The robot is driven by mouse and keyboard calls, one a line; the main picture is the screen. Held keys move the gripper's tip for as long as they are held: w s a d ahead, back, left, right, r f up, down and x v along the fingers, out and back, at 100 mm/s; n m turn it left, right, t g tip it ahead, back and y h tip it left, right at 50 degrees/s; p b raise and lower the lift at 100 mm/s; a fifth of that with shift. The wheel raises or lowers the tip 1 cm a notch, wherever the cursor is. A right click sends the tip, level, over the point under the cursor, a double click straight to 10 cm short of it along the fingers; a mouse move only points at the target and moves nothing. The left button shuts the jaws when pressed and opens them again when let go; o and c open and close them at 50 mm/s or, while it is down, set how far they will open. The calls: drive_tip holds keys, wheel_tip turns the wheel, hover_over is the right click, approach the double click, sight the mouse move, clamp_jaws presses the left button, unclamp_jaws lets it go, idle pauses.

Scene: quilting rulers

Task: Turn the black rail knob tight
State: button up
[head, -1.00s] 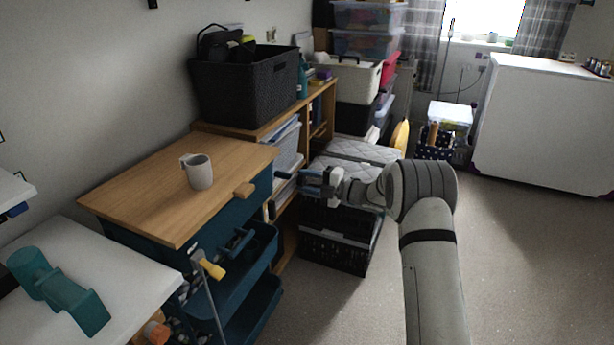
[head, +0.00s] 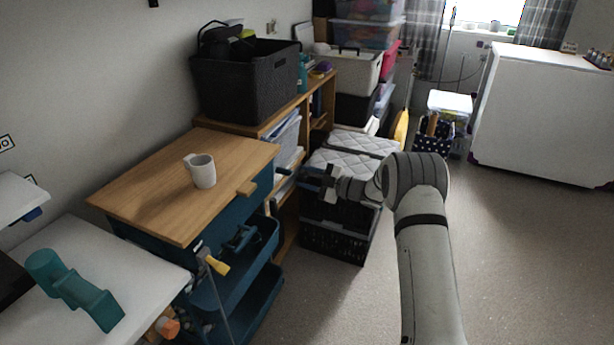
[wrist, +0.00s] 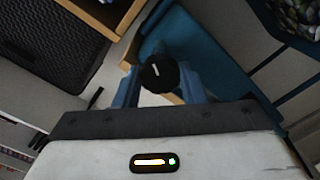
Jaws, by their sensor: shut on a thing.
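In the wrist view, the black rail knob (wrist: 159,73) is a round dark disc with a short white mark on its face. The two blue fingers of my gripper (wrist: 160,86) stand on either side of it and are shut on it. In the head view, my gripper (head: 328,182) is at the end of my arm, beyond the blue trolley and above the black crate. There the knob cannot be made out, and the blue fingers are hard to tell apart.
A blue trolley (head: 233,262) with a wooden top (head: 150,190) and a white mug (head: 203,172) stands left of my gripper. A black crate (head: 335,240) is below it. A dark basket (head: 245,90) sits on the shelf. The carpet at right is clear.

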drive_tip(key=shift+d, duration=0.1)
idle(0.3)
drive_tip(key=o, duration=1)
drive_tip(key=p+v, duration=0.1)
drive_tip(key=v, duration=0.6)
drive_tip(key=shift+d, duration=0.35)
drive_tip(key=shift+s, duration=0.1)
